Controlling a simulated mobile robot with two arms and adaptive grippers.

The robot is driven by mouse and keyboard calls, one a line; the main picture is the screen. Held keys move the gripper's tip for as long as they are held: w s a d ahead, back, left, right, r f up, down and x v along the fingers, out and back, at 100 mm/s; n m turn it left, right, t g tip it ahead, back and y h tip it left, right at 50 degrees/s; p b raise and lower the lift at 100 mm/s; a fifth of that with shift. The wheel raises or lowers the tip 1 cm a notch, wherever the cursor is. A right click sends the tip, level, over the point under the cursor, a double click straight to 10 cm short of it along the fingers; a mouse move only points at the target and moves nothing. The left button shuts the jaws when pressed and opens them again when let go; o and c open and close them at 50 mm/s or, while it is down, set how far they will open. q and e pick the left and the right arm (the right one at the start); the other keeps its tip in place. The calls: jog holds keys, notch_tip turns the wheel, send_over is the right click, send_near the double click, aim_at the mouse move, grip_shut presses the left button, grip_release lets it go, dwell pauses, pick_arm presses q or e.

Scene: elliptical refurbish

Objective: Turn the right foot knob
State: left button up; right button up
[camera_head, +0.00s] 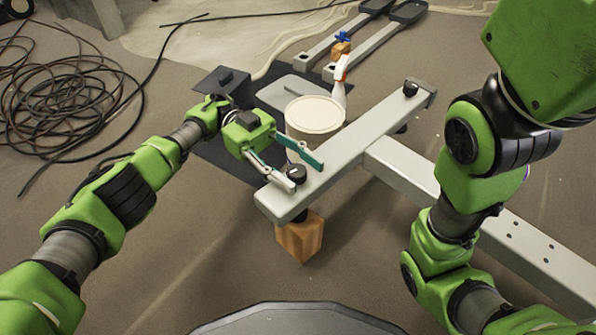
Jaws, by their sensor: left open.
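A grey metal foot beam (350,150) of the machine runs diagonally across the middle of the head view. A black knob (296,172) with a pale mark on top sits at its near end. Another black knob (410,88) sits at its far end. My left gripper (303,176) is open at the near knob, one finger on each side of it. I cannot tell whether the fingers touch the knob. My right arm (450,190) is at the right, and its gripper is out of view.
A wooden block (300,238) is under the beam's near end. A lidded white bucket (314,116) and a spray bottle (340,85) stand behind the beam. A long grey rail (500,227) extends to the lower right. Coiled cables (70,100) lie at left.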

aim_at(298, 170)
pick_arm(q)
notch_tip(298, 170, up, 9)
dwell(0.3)
dwell(0.4)
